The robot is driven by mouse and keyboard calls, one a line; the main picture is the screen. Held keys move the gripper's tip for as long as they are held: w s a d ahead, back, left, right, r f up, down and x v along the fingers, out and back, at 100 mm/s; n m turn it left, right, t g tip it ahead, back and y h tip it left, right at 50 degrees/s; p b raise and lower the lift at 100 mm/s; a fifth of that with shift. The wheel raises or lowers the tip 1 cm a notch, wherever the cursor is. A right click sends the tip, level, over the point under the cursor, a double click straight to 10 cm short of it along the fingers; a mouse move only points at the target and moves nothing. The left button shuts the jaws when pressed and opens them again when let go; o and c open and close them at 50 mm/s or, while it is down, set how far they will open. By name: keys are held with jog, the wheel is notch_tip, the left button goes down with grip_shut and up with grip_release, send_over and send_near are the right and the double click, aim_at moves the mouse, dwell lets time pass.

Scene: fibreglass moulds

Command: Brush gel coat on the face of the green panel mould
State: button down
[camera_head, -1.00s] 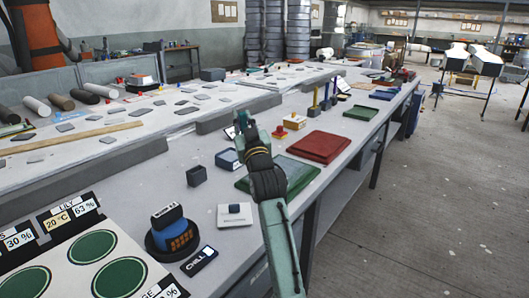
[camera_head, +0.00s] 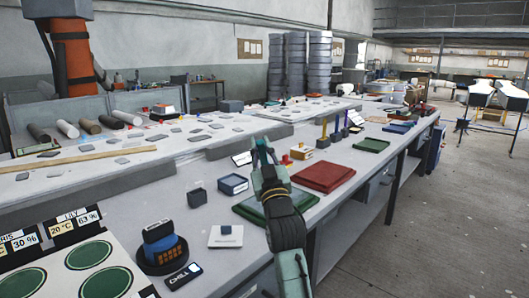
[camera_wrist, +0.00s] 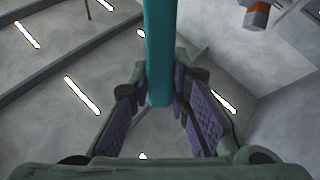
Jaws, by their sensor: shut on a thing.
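The green panel mould (camera_head: 250,208) lies flat on the near bench, in front of the red panel mould (camera_head: 323,176). My arm hides part of it in the head view. My gripper (camera_head: 262,150) points upward over the bench, in front of the green mould in the picture. In the wrist view my gripper (camera_wrist: 158,112) is shut on a long teal handle (camera_wrist: 159,50) that runs up out of the frame. Bristles are not visible, so I cannot tell what the handle's end looks like. A smaller green tray (camera_head: 371,146) lies farther back.
Upright coloured handles (camera_head: 337,126) stand behind the red mould. Open floor (camera_head: 440,230) lies right of the bench.

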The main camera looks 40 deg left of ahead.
aim_at(262, 158)
jog(key=shift+s+d, duration=0.2)
jog(key=shift+d, duration=0.25)
jog(key=shift+f, duration=0.15)
jog(key=shift+f+b, duration=1.75)
jog(key=shift+f, duration=0.55)
